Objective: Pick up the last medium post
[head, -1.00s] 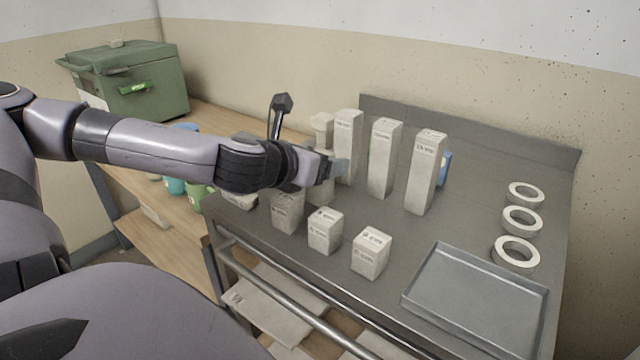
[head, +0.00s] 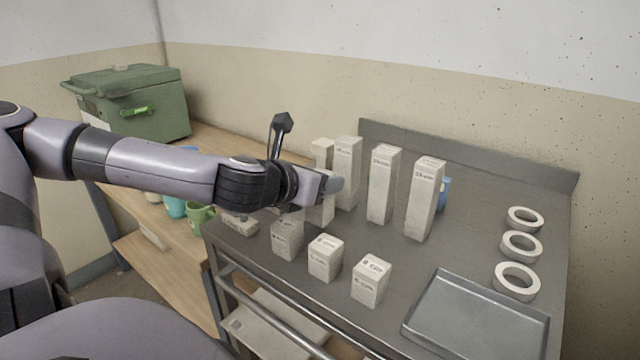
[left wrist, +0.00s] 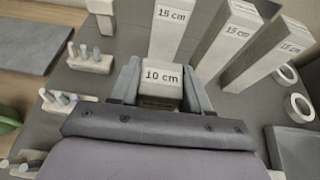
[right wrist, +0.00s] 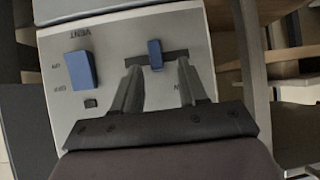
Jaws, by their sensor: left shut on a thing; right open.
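My left gripper (head: 332,184) is shut on a pale medium post (left wrist: 161,75) marked "10 cm", with a finger on each side of it. In the head view the post's lower part (head: 323,211) shows below the gripper; whether its foot touches the table is hard to tell. My right gripper (right wrist: 158,66) is open, in front of a pale panel marked "VENT". A blue lever (right wrist: 155,55) shows between its fingers, which do not visibly grip it.
Three tall posts marked "15 cm" (head: 347,172) (head: 383,186) (head: 425,200) stand close beyond the left gripper. Short blocks (head: 287,240) (head: 325,259) (head: 370,281) stand at the front edge. White rings (head: 521,245) and a grey tray (head: 410,325) lie at the right.

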